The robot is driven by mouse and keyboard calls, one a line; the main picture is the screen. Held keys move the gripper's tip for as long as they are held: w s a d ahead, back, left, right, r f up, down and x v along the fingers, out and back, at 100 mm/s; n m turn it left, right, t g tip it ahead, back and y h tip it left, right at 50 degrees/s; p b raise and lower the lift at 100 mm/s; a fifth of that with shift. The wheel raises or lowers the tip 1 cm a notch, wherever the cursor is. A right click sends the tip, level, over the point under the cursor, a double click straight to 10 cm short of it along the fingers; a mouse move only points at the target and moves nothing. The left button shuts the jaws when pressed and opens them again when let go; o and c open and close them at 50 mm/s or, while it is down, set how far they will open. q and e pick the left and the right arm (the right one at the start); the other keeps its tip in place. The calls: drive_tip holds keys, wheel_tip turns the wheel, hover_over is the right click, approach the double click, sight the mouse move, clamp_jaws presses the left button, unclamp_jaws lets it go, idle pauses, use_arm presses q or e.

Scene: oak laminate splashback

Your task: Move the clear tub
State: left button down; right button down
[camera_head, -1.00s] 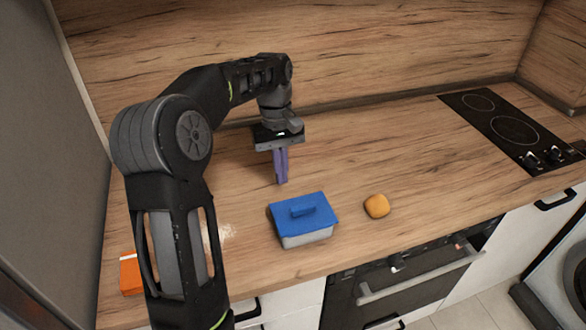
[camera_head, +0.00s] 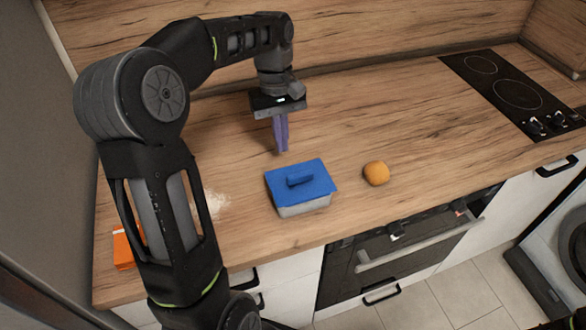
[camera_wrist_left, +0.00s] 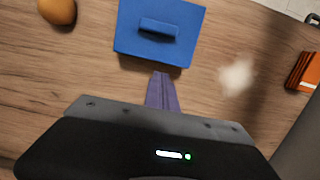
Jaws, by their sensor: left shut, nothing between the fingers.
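The clear tub (camera_head: 305,209) stands on the wooden counter, its pale see-through wall showing under a blue lid (camera_head: 313,187) with a raised handle bar. The lid also shows in the left wrist view (camera_wrist_left: 186,22), just beyond the fingers. My left gripper (camera_head: 281,150) points down behind the tub, its purple fingers shut with nothing between them. In the left wrist view the fingers (camera_wrist_left: 161,90) are together and apart from the tub. My right gripper is not in view.
An orange-yellow round item (camera_head: 376,173) sits right of the tub. An orange box (camera_head: 124,247) lies at the left, partly behind my arm. White powder (camera_head: 215,204) is spilled left of the tub.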

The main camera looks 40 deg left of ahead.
use_arm(q)
drive_tip(key=p, duration=0.1)
hover_over(293, 187)
drive_tip(key=shift+w+a+r, duration=0.15)
drive_tip(key=shift+w+a, duration=0.15)
drive_tip(key=shift+w, duration=0.05)
drive_tip(key=shift+f, duration=0.85)
drive_tip(key=shift+s, duration=0.1)
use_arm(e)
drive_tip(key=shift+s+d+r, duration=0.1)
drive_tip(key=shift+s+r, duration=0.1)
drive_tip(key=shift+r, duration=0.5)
use_arm(q)
drive_tip(key=shift+s+f, duration=0.1)
drive_tip(key=shift+f, duration=0.05)
